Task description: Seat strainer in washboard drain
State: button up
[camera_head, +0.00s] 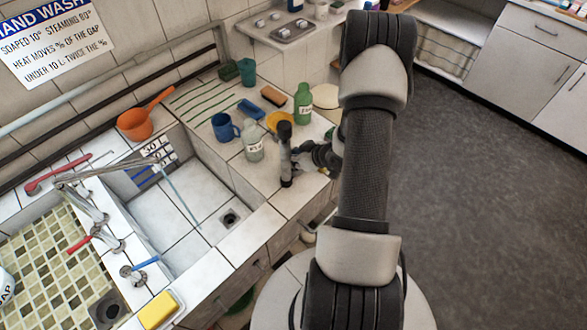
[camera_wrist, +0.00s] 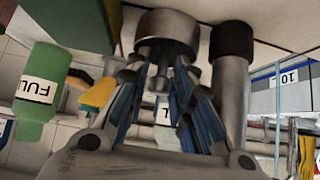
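A grey metal strainer (camera_wrist: 167,28) with a short stem is at the top of the wrist view, at my fingertips. My gripper (camera_wrist: 166,75) has its fingers close together on either side of the stem and looks shut on it. In the head view my gripper (camera_head: 312,157) is over the counter, right of the sink, partly behind my arm. The strainer cannot be made out there. I cannot tell whether it touches the counter. The washboard drain is not clearly identifiable; a square drain (camera_head: 230,217) shows in the white tiled basin and a dark drain (camera_head: 107,309) in the mosaic basin.
A grey cylinder with dark ends (camera_head: 286,157) stands close beside my gripper, also in the wrist view (camera_wrist: 231,85). A faucet (camera_head: 110,168) reaches over the white basin (camera_head: 165,215).

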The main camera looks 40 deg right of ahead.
jog(key=shift+r, duration=0.1)
jog(key=shift+c, duration=0.2)
grip_shut()
dwell(0.4)
